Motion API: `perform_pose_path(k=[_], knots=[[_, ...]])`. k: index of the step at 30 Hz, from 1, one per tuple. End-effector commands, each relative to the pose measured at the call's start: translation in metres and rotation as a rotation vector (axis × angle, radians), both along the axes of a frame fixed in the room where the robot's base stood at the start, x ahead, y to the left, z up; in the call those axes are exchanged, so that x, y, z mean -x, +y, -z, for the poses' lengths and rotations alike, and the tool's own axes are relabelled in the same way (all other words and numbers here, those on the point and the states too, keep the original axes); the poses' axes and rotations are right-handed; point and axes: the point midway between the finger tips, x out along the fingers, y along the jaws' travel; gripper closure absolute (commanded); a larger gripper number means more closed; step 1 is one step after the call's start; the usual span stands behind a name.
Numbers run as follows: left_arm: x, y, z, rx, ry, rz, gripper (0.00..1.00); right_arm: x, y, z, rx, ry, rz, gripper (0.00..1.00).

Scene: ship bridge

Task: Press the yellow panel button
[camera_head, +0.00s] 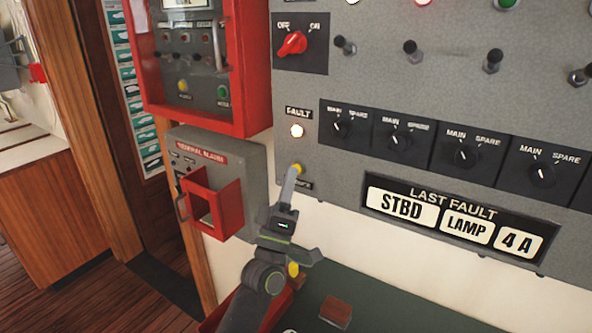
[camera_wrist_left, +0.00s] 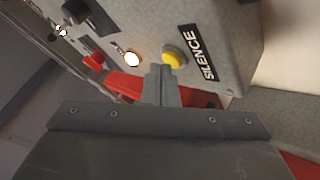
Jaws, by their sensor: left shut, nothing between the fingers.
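The yellow button (camera_head: 299,167) sits at the lower left of the grey panel, below the lit fault lamp (camera_head: 297,131). In the left wrist view, the yellow button (camera_wrist_left: 174,57) is beside the SILENCE label (camera_wrist_left: 198,56). My left gripper (camera_head: 293,171) is shut and empty, with its tips at the button and covering part of it in the head view. In the wrist view the gripper tips (camera_wrist_left: 160,70) appear just below and left of the button. I cannot tell whether they touch it. My right gripper is not in view.
A red-framed box (camera_head: 188,117) with another yellow button (camera_head: 183,86) hangs at the upper left. A grey box with a red front (camera_head: 215,203) is left of my gripper. Black rotary switches (camera_head: 395,139) line the panel. A green surface (camera_head: 390,300) lies below.

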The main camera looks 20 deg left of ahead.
Motion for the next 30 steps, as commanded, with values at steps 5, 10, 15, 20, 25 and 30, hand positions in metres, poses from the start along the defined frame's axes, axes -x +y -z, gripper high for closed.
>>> perform_pose_path(k=[5, 10, 15, 20, 25, 30], knots=[[-0.002, 0.0, 0.0, 0.0, 0.0, 0.0, 1.0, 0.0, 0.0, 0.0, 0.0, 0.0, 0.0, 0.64], [-0.005, -0.001, 0.0, 0.0, 0.0, 0.0, 1.0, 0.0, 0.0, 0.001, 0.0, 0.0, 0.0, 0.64], [-0.005, -0.001, 0.0, 0.0, -0.001, 0.0, 1.0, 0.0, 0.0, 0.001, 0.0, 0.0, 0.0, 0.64], [-0.005, -0.001, 0.0, 0.0, 0.0, 0.0, 1.0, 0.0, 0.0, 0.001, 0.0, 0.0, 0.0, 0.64], [0.0, 0.0, 0.0, 0.0, 0.0, 0.0, 1.0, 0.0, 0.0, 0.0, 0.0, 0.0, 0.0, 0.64], [0.008, 0.001, 0.0, 0.0, 0.0, 0.0, 1.0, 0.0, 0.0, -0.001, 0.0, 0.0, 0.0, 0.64]])
